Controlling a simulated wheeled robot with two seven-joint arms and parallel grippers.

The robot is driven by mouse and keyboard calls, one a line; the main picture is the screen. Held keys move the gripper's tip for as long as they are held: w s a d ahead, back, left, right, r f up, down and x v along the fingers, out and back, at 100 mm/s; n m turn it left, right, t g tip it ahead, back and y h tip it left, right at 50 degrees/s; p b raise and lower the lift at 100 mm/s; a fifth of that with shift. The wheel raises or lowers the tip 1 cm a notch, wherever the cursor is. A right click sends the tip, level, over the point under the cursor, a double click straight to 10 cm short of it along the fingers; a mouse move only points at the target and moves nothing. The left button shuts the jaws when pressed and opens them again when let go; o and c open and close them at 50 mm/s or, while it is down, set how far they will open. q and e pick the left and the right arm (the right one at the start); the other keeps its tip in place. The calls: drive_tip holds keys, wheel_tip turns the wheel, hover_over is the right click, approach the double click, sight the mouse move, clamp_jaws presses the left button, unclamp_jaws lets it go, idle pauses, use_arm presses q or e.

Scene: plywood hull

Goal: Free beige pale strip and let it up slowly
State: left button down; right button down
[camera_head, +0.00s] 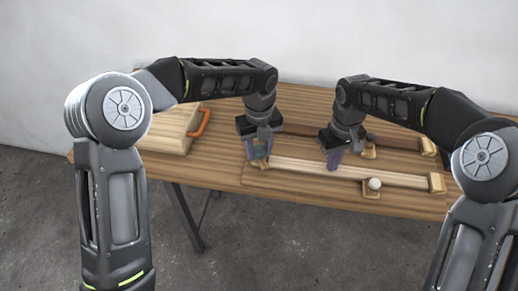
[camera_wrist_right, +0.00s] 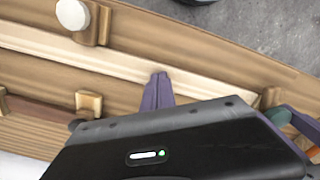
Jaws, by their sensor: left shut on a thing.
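The beige pale strip (camera_head: 350,173) lies lengthwise on a wooden board, its right end at a wooden block (camera_head: 436,183). It also crosses the right wrist view (camera_wrist_right: 110,62). My left gripper (camera_head: 257,158) is at the strip's left end, shut on a small teal and orange piece (camera_wrist_right: 284,118), partly hidden by the fingers; I cannot tell its exact shape. My right gripper (camera_head: 332,166) is over the middle of the strip, fingers pointing down. In the right wrist view its purple fingertips (camera_wrist_right: 160,78) are together at the strip and appear to touch it.
A round white knob (camera_head: 375,184) on a wooden block stands in front of the strip. A darker strip (camera_head: 390,142) with end blocks lies behind. A wooden box or board with an orange handle (camera_head: 199,122) is at left. The table's front edge is close.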

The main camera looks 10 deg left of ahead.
sight(259, 149)
use_arm(q)
drive_tip(key=shift+r+m, duration=0.1)
drive_tip(key=shift+m, duration=1.2)
use_arm(e)
drive_tip(key=shift+f, duration=0.25)
use_arm(q)
drive_tip(key=m, duration=0.2)
drive_tip(key=shift+m, duration=0.4)
drive_tip(key=c, duration=0.8)
unclamp_jaws()
use_arm(e)
drive_tip(key=shift+s, duration=0.15)
use_arm(q)
drive_tip(key=shift+r, duration=3.45)
drive_tip(key=shift+r, duration=0.1)
use_arm(e)
drive_tip(key=shift+r, duration=0.2)
